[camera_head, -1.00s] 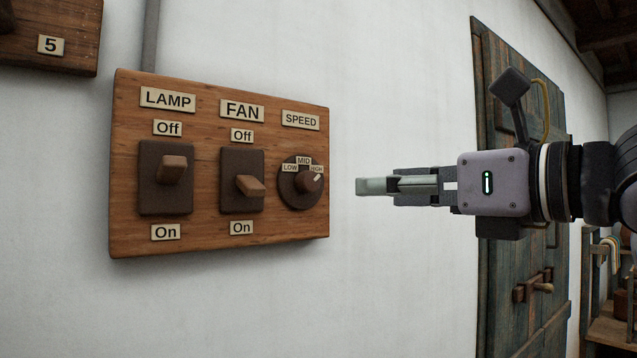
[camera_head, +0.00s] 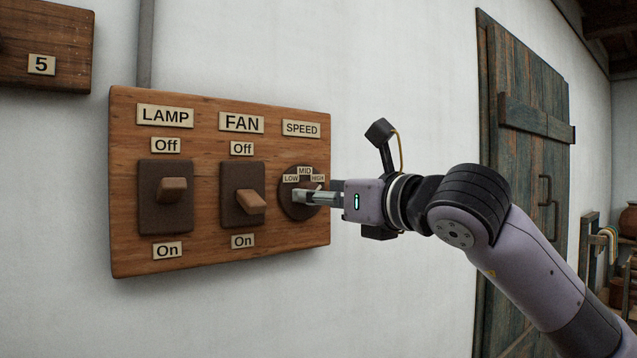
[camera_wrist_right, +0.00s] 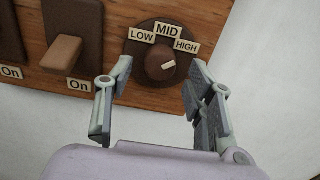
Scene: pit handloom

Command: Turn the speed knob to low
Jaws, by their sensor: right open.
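The speed knob (camera_wrist_right: 156,62) is a round brown knob on a dark disc (camera_head: 297,211), below the SPEED label. Its pale pointer mark faces right, toward the HIGH label (camera_wrist_right: 186,46). The LOW label (camera_wrist_right: 141,35) is on the left and the MID label (camera_wrist_right: 168,29) on top. My right gripper (camera_head: 312,198) is at the dial and covers most of the knob in the head view. In the right wrist view the right gripper (camera_wrist_right: 158,82) is open, with one finger on each side of the knob and gaps between. My left gripper is out of view.
The wooden panel (camera_head: 205,255) also carries a lamp switch (camera_head: 168,195) and a fan switch (camera_head: 246,200), left of the dial. Another wooden board (camera_head: 70,20) hangs at upper left. A dark wooden door (camera_head: 525,80) is on the right. The white wall below is clear.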

